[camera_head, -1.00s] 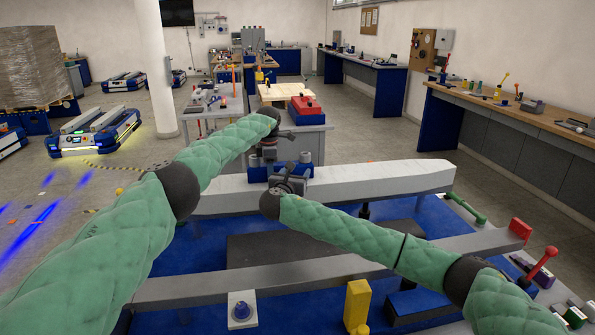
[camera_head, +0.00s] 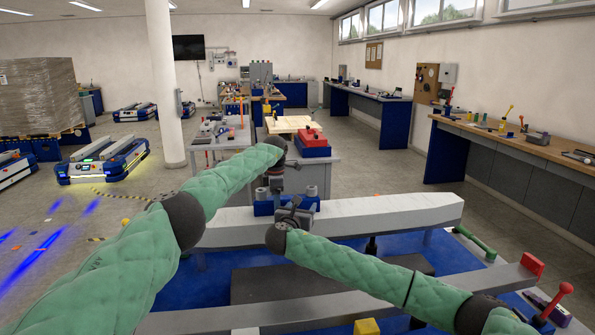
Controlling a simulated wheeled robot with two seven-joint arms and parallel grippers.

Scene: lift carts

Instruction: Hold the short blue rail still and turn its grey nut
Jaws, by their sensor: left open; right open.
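The short blue rail (camera_head: 263,208) sits at the grey-white beam and shows as blue parts on either side of my grippers. A small grey round piece (camera_head: 311,191) stands at its right end; I cannot tell whether it is the grey nut. My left gripper (camera_head: 276,187) points down at the rail's middle from behind. My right gripper (camera_head: 292,214) is at the rail's near side, just below and right of the left one. Both are open. The two grippers hide the rail's middle, and contact with it cannot be told.
The long grey-white beam (camera_head: 400,212) crosses the blue cart deck (camera_head: 400,255). A nearer grey bar (camera_head: 440,293) has a red end block (camera_head: 532,263). A red-knobbed lever (camera_head: 556,300) stands at right, and a yellow block (camera_head: 366,327) at the bottom edge. A workbench (camera_head: 500,135) stands at right.

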